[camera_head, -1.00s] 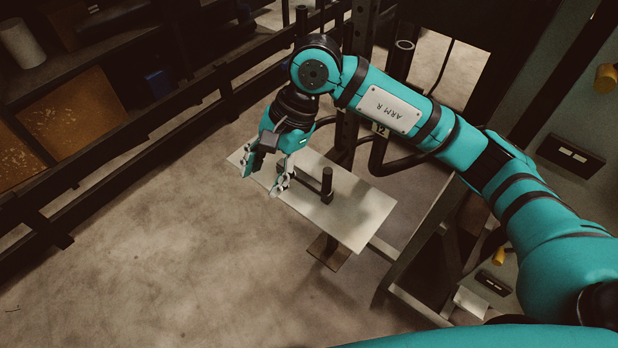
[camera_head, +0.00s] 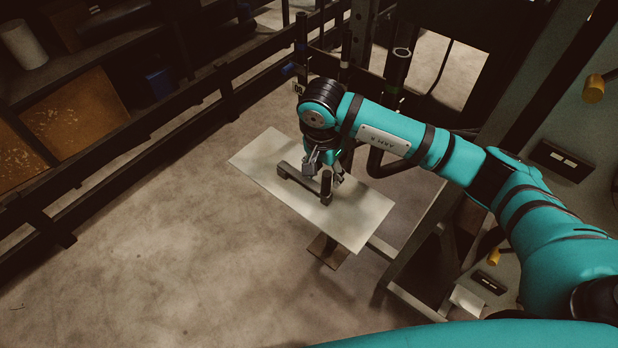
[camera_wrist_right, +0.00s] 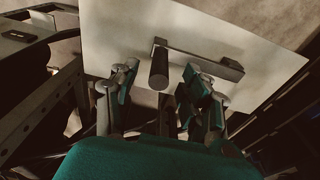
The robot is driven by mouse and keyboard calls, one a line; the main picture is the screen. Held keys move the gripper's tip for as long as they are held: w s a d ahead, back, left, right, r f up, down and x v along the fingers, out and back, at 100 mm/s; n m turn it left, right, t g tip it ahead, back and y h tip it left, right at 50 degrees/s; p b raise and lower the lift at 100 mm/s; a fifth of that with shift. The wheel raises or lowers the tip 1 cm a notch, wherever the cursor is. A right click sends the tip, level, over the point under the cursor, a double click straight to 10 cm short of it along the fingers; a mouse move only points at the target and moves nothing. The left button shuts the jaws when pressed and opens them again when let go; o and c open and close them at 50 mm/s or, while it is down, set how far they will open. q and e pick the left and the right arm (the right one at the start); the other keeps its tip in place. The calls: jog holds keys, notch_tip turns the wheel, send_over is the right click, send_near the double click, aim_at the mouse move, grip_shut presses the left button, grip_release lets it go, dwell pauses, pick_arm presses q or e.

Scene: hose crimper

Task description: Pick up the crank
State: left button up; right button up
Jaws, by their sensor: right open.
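The crank (camera_head: 299,180) lies on a pale rectangular plate (camera_head: 358,222). It is a dark flat bar with a dark cylindrical handle standing up at one end. In the right wrist view the crank's bar (camera_wrist_right: 205,59) runs to the right from the handle. My right gripper (camera_head: 325,167) is open and empty, close above the handle end. In the right wrist view the two fingers of my right gripper (camera_wrist_right: 160,82) show on either side of the handle, apart from it. The arm hides part of the far side of the plate. My left gripper is not in view.
Dark upright posts (camera_head: 398,70) stand behind the plate. A metal frame (camera_head: 425,235) stands to its right, and a grey machine panel (camera_head: 570,130) with yellow knobs is farther right. A dark railing (camera_head: 150,138) runs along the left. The floor in front is clear.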

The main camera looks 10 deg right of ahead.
aim_at(327, 182)
jog(key=shift+d+f, duration=0.1)
jog(key=shift+f, duration=0.45)
jog(key=f, duration=0.1)
jog(key=f+p, duration=0.1)
jog(key=f, duration=0.2)
jog(key=shift+w+d+f+p, duration=0.15)
jog(key=shift+w+d+p, duration=0.2)
jog(key=shift+c, duration=0.2)
grip_shut()
